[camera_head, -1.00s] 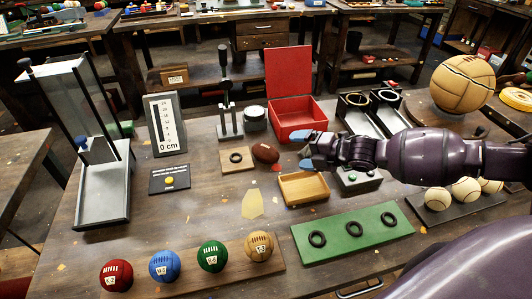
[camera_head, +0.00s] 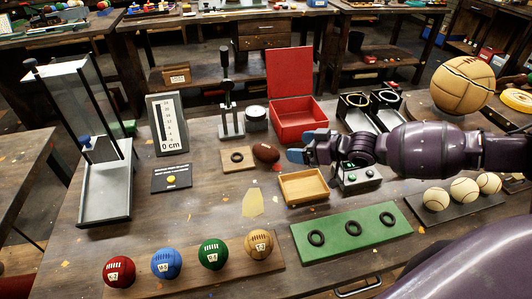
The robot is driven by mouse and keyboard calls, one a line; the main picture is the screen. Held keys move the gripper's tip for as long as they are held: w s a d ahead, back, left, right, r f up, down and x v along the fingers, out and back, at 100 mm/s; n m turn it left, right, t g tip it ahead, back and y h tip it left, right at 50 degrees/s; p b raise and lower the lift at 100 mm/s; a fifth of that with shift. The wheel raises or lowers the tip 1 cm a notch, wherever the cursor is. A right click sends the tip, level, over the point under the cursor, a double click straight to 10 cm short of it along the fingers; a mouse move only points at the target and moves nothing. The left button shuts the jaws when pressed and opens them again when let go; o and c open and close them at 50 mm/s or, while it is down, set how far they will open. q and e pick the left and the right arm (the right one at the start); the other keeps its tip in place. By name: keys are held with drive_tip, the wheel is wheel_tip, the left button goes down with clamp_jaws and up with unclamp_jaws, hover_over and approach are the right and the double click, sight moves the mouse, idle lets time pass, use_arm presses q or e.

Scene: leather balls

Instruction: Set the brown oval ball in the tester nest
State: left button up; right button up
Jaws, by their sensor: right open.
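The brown oval ball (camera_head: 266,153) lies on the table, at the right edge of a small wooden board (camera_head: 231,166) with a black ring (camera_head: 237,157) on it. The ring is empty. A dark upright stand with a column (camera_head: 229,105) is behind the board; I cannot tell which of these is the tester nest. My right gripper (camera_head: 305,146) is open and empty, just right of the ball and apart from it, its blue-tipped fingers toward the left. My left gripper is not in view.
An open red box (camera_head: 296,127) is behind my right gripper and a wooden tray (camera_head: 303,187) in front. A control box (camera_head: 357,177) stands below my right wrist. A green ring board (camera_head: 352,234) and several coloured balls (camera_head: 212,254) line the front. A clear-panelled frame (camera_head: 105,180) stands left.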

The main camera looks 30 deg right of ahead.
sight(277, 153)
drive_tip(key=m, duration=0.8)
drive_tip(key=f+m, duration=0.1)
drive_tip(key=m, duration=0.7)
drive_tip(key=w+m+b, duration=0.1)
drive_tip(key=m, duration=0.7)
drive_tip(key=shift+d+f+m, duration=0.2)
drive_tip(key=shift+f+m, duration=0.1)
drive_tip(key=shift+f, duration=0.1)
drive_tip(key=m, duration=0.3)
drive_tip(key=shift+f, duration=0.1)
drive_tip(key=m, duration=0.4)
drive_tip(key=shift+w+d+f, duration=0.1)
drive_tip(key=shift+f, duration=0.05)
drive_tip(key=shift+w+a+f+m, duration=0.15)
drive_tip(key=shift+w+a+m, duration=0.1)
drive_tip(key=shift+m, duration=0.15)
drive_tip(key=x, duration=0.4)
drive_tip(key=shift+w+f, duration=0.25)
drive_tip(key=shift+w, duration=0.05)
drive_tip(key=w+a+f, duration=0.1)
drive_tip(key=w+a+f+b, duration=0.1)
drive_tip(key=f, duration=0.1)
drive_tip(key=shift+w+a, duration=0.1)
drive_tip(key=shift+w, duration=0.25)
drive_tip(key=shift+w+a, duration=0.2)
drive_tip(key=shift+w, duration=0.1)
drive_tip(key=shift+w+a+f, duration=0.1)
drive_tip(key=shift+w, duration=0.05)
